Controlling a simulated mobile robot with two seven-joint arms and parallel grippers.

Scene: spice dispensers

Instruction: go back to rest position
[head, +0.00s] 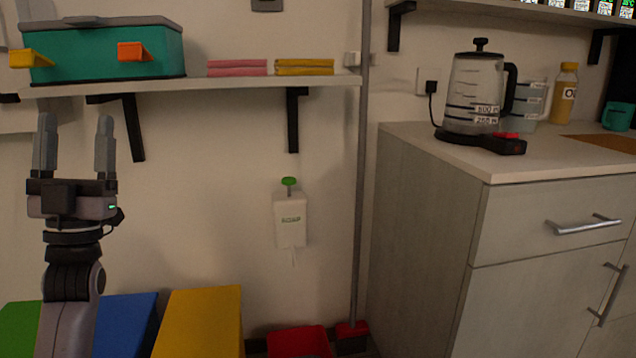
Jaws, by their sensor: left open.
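My left gripper (75,148) is raised on the left side of the head view, with its two fingers pointing up and spread apart. Nothing is between the fingers. The fingertips are just below the wall shelf in the picture. My right gripper is not in view.
A wall shelf (230,84) holds a teal box (100,55) and folded cloths (304,67). A white dispenser (290,220) hangs on the wall. Coloured bins, including a yellow one (200,320), stand below. A counter (480,165) with a kettle (474,95) is at right.

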